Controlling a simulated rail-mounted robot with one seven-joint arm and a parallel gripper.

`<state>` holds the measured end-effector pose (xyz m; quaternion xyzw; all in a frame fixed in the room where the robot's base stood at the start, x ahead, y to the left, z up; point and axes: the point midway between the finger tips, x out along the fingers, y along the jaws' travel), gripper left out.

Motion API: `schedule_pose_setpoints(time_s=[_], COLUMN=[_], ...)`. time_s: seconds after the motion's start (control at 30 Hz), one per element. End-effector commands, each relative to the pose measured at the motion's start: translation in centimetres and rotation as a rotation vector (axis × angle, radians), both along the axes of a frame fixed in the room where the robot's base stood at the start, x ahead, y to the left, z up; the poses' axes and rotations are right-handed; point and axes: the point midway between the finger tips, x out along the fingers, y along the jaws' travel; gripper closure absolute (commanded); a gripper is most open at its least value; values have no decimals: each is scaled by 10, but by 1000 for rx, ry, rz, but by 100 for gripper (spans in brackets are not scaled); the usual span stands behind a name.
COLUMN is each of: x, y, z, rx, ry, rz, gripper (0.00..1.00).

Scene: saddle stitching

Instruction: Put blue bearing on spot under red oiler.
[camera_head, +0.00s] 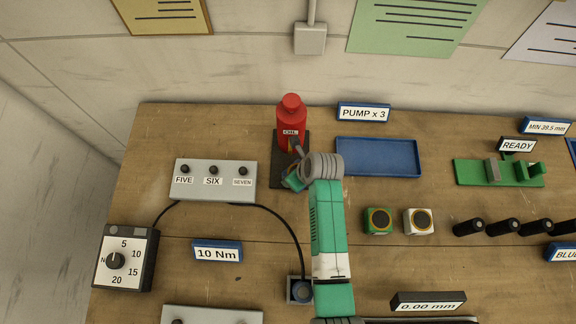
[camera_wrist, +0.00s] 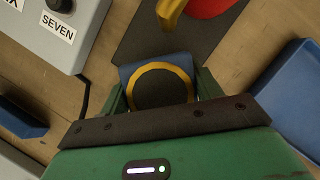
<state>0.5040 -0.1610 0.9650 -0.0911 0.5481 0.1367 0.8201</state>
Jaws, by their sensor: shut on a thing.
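The red oiler (camera_head: 291,122) stands upright at the back of a dark base plate (camera_head: 277,176). Its red body (camera_wrist: 208,6) and yellow spout (camera_wrist: 171,13) show at the top of the wrist view. The blue bearing (camera_wrist: 160,86), a blue block with a yellow ring and dark round centre, sits between the fingers of my gripper (camera_wrist: 160,92). My gripper (camera_head: 293,180) is shut on it at the front part of the plate, before the oiler. The plate (camera_wrist: 170,45) shows just beyond the bearing. I cannot tell whether the bearing touches the plate.
A grey button box (camera_head: 213,181) stands left of the plate, and an empty blue tray (camera_head: 378,157) lies to the right. A green bearing (camera_head: 378,221) and a white bearing (camera_head: 419,222) stand right of my arm. A cable runs across the table at the left.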

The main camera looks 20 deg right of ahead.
Motion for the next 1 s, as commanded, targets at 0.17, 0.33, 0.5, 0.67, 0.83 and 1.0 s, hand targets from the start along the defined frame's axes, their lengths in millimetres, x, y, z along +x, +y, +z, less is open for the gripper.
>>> schedule_pose_setpoints(time_s=[0.17, 0.33, 0.5, 0.67, 0.83, 1.0], x=[7, 37, 34, 34, 33, 33], y=[2, 12, 12, 12, 12, 12], z=[1, -1, -15, -14, -18, -18], rx=[-1, -1, -2, -1, 0, 0], ry=[-1, -1, -2, -2, 0, 0], rz=[1, 1, 0, 1, 0, 0], gripper=[70, 70, 70, 70, 31, 15])
